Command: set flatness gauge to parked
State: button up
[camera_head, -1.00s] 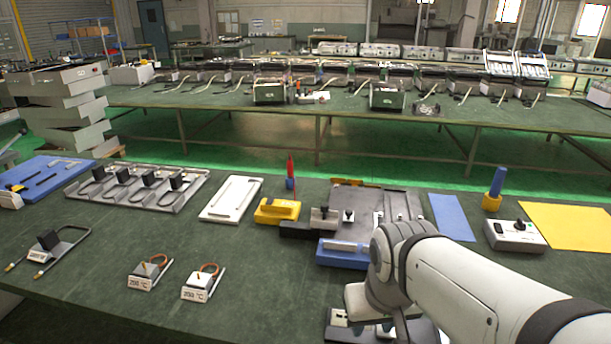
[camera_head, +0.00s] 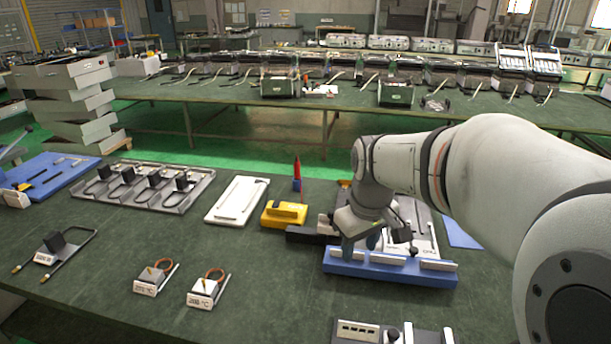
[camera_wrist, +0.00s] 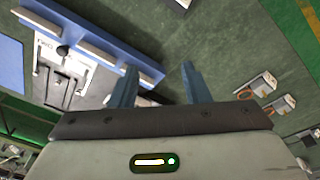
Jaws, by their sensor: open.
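The likely flatness gauge is a fixture with a blue base (camera_head: 385,273), pale bars and a grey plate (camera_head: 424,232) behind it. The plate bears small labels, too small to read, and a black knob (camera_head: 412,250). In the wrist view the blue base (camera_wrist: 105,38) runs along the upper left, with the labelled plate (camera_wrist: 75,75) and black knob (camera_wrist: 62,50) below it. My gripper (camera_head: 361,250) is at the fixture's left part, fingers pointing down. My wrist hides part of the plate.
A yellow block (camera_head: 284,214) and a dark block (camera_head: 308,236) stand close left of the fixture. A red-tipped pin (camera_head: 297,173) stands behind. A grey control box (camera_head: 385,333) is at the front edge. Small heater stands (camera_head: 207,292) are at left. Open bench lies between.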

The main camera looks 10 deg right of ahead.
jog(key=w+r+n+p, duration=0.2)
jog(key=w+n+p, duration=0.15)
jog(key=w, duration=0.85)
jog(key=n+g+p, duration=0.2)
jog(key=n, duration=0.4)
send_over(332, 210)
notch_tip(332, 210, down, 5)
jog(key=shift+s+f, duration=0.15)
jog(key=shift+f, duration=0.2)
notch_tip(332, 210, down, 8)
jog(key=shift+r+p, duration=0.2)
jog(key=shift+p, duration=0.5)
jog(key=shift+c, duration=0.4)
grip_shut()
